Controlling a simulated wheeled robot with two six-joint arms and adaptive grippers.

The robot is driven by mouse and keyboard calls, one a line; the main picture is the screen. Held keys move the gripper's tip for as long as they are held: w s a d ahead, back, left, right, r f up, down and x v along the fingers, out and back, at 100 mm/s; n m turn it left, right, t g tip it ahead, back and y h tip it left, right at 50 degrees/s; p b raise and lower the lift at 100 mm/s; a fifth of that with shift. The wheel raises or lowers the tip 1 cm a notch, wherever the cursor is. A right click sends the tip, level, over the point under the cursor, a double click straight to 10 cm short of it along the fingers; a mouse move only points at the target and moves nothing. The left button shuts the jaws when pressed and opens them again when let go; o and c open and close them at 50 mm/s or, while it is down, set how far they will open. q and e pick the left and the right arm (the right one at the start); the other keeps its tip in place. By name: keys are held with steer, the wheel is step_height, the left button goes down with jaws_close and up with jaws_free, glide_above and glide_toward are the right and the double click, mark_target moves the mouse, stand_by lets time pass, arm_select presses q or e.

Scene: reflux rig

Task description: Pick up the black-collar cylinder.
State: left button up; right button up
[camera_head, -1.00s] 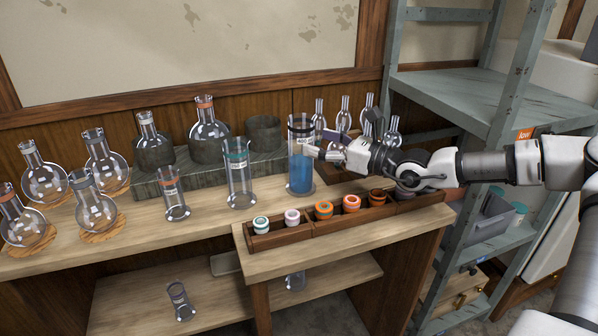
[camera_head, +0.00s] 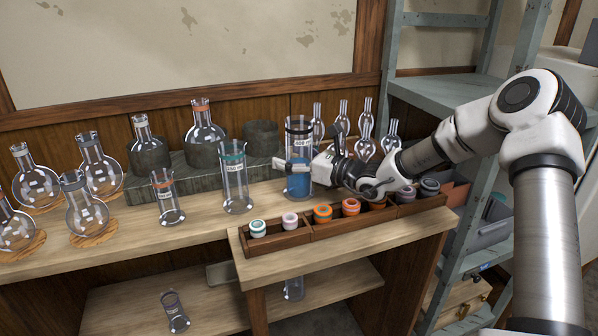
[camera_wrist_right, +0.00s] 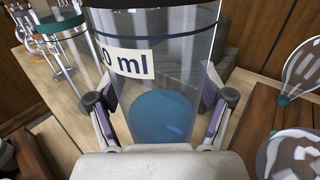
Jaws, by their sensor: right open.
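The black-collar cylinder (camera_head: 298,140) is a tall clear glass cylinder with a black band near its rim, a white label and blue liquid inside. It stands upright on the bench, at the centre of the head view. In the right wrist view the cylinder (camera_wrist_right: 160,75) fills the middle, with its label ending in "0 ml". My right gripper (camera_head: 303,165) is open at the cylinder's lower half, one finger crossing in front of it. In the wrist view the fingers of the gripper (camera_wrist_right: 160,112) lie on both sides of the glass. My left gripper is out of view.
A green-collar cylinder (camera_head: 235,180) stands to the left, with a smaller cylinder (camera_head: 167,195) beyond it. A wooden rack (camera_head: 290,240) of coloured stoppers lies in front, below my arm. Slim glass pieces (camera_head: 365,130) stand behind on the right. Round flasks (camera_head: 38,185) stand far left.

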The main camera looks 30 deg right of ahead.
jaws_close()
steer(key=shift+r, duration=0.1)
